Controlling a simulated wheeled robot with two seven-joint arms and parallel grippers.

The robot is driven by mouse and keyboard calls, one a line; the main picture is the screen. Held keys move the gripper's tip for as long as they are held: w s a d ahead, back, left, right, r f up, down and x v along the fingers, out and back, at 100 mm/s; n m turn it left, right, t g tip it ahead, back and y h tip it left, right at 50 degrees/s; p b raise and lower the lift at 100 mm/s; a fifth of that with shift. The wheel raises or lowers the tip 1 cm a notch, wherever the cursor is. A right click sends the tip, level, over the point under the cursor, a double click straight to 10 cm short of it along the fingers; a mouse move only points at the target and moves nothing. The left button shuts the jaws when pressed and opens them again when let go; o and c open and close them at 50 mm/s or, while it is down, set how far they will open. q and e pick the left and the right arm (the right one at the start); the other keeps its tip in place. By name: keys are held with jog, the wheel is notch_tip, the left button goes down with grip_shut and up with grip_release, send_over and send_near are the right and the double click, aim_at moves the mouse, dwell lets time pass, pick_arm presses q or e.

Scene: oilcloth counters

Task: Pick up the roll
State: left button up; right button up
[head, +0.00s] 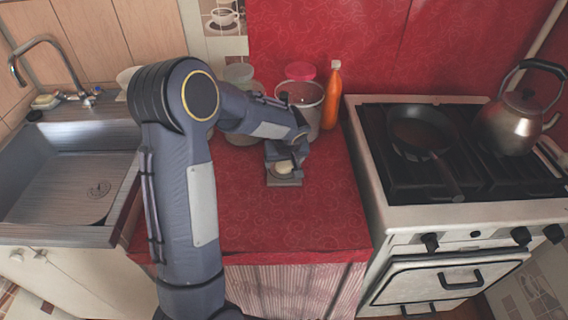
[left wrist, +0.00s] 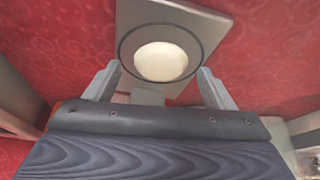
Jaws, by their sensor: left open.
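In the left wrist view the roll (left wrist: 160,61) shows as a cream disc inside a dark ring, on a grey square-edged base (left wrist: 203,22). My left gripper (head: 284,164) is over it, pointing down. In the left wrist view the two fingers of the left gripper (left wrist: 158,84) stand apart, one on each side below the roll, with no visible contact. Part of the roll is hidden by my gripper in the head view. My right gripper is not in view.
An orange bottle (head: 332,97) and a pale bucket (head: 311,108) stand behind my gripper. A stove (head: 466,216) with a pan (head: 421,132) and a kettle (head: 510,125) is at right. A sink (head: 62,180) is at left. The counter's front right (head: 325,222) is clear.

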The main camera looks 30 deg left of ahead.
pick_arm(q)
jog(key=shift+c, duration=0.4)
jog(key=c, duration=1)
jog(key=shift+c, duration=0.3)
jog(key=shift+r, duration=0.1)
